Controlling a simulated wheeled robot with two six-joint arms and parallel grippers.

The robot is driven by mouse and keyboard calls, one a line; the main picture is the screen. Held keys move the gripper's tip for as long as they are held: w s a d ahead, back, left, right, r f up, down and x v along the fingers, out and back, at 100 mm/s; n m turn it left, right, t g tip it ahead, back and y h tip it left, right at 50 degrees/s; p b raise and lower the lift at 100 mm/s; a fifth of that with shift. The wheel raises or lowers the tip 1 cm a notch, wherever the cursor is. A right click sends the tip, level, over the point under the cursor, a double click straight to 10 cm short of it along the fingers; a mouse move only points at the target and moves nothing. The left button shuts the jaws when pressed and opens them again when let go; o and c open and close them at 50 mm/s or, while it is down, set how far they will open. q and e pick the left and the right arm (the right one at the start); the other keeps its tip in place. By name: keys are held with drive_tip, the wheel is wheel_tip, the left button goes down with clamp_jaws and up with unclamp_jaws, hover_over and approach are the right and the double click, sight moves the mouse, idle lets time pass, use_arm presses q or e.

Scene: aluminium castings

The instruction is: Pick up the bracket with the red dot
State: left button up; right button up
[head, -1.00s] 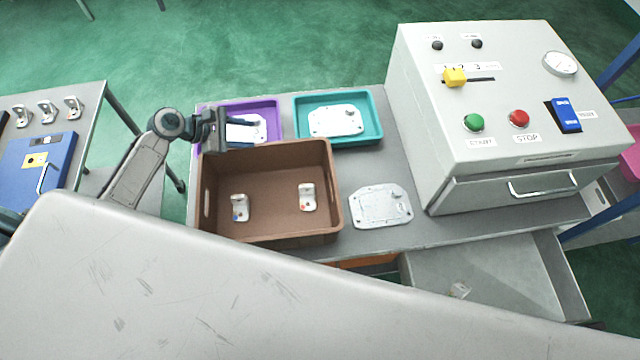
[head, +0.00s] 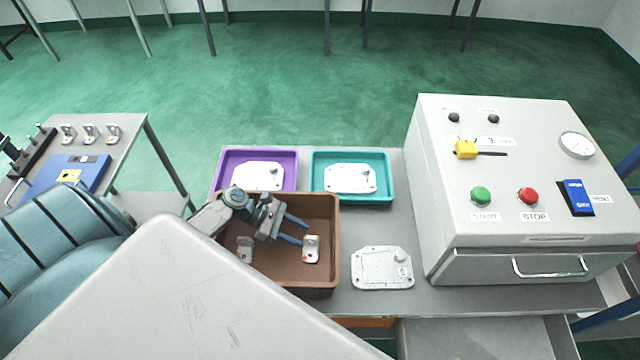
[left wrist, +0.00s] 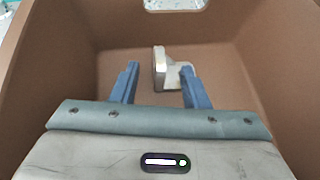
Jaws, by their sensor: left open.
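The brown box (head: 330,282) stands on the bench and holds two small metal angle brackets. The bracket with the red dot (head: 312,250) is in its right part, with the dot low on its face. The other bracket (head: 245,250) is at the left, partly behind my arm; its dot is hard to make out now. My left gripper (head: 303,231) is open and empty, over the box with its blue fingers pointing right toward the red-dot bracket. In the left wrist view a bracket (left wrist: 159,68) shows ahead between the open fingertips (left wrist: 160,71).
Purple (head: 216,180) and teal (head: 387,190) trays behind the box each hold a flat casting. Another casting (head: 380,268) lies right of the box. A grey control machine (head: 540,215) stands further right. A side table at left holds several brackets and a blue case (head: 72,176).

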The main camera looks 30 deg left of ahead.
sight(318, 245)
use_arm(q)
drive_tip(key=b+x, duration=0.3)
drive_tip(key=x, duration=0.3)
drive_tip(key=shift+r, duration=0.2)
drive_tip(key=shift+w+d+f, duration=0.1)
drive_tip(key=shift+w+d, duration=0.05)
drive_tip(key=shift+d, duration=0.2)
clamp_jaws()
use_arm(e)
drive_tip(key=f, duration=0.1)
drive_tip(key=a+f, duration=0.1)
drive_tip(key=f, duration=0.1)
drive_tip(key=shift+w+f, duration=0.1)
drive_tip(key=shift+f, duration=0.15)
